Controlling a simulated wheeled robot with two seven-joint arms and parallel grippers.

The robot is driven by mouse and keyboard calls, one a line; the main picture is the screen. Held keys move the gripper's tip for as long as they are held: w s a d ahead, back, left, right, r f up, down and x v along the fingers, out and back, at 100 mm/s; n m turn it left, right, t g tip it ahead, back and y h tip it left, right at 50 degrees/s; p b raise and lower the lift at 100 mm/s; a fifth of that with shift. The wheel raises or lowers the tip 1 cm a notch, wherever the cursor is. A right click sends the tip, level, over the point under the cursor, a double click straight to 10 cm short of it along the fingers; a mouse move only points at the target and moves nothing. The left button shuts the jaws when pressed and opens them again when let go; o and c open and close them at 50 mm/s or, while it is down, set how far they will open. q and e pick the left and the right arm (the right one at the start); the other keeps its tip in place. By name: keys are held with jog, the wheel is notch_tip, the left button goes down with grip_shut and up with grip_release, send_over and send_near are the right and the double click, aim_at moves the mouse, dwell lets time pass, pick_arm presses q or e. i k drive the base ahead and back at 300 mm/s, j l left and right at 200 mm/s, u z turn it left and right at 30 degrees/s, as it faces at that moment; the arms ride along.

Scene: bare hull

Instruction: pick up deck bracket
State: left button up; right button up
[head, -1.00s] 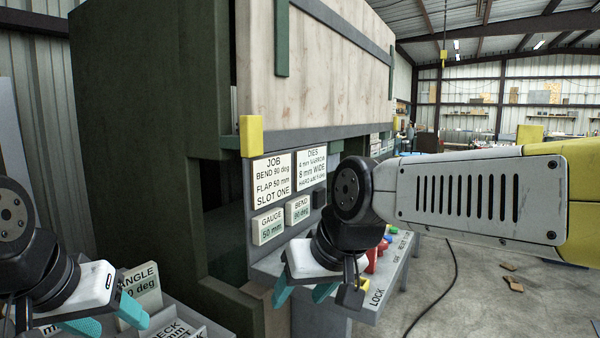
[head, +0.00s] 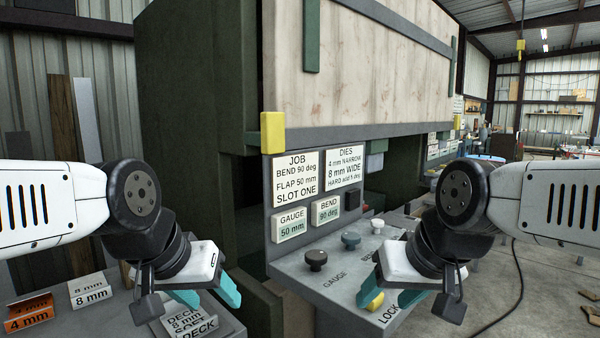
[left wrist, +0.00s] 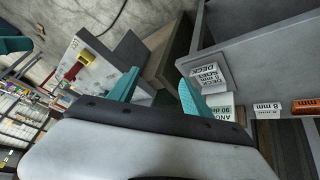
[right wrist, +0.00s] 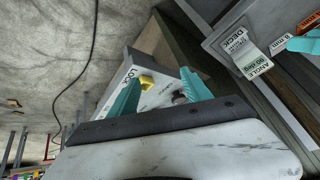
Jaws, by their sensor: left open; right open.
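A pale grey piece lettered DECK (head: 190,322) lies on the grey bench at the bottom of the head view, just below my left gripper (head: 207,295). It also shows in the left wrist view (left wrist: 210,76), right of the fingers, and in the right wrist view (right wrist: 237,41). Whether it is the bracket itself or a label block I cannot tell. My left gripper is open and empty, apart from the piece. My right gripper (head: 393,292) is open and empty over the console's front, near a yellow knob (right wrist: 147,82).
The console (head: 325,277) with several knobs stands centre, before the dark green press (head: 190,130). On the left bench are a white 8 mm block (head: 88,290) and an orange 4 mm block (head: 28,314). An ANGLE 90 deg piece (right wrist: 258,66) lies beside the lettered piece.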

aim_at(186, 322)
jog(key=u, duration=3.15)
jog(key=z, duration=2.05)
jog(key=j+z, duration=0.2)
jog(key=i+j, duration=0.1)
jog(key=j, duration=0.25)
jog(key=i+j, duration=0.1)
jog(key=j, duration=0.2)
jog(key=z, duration=0.05)
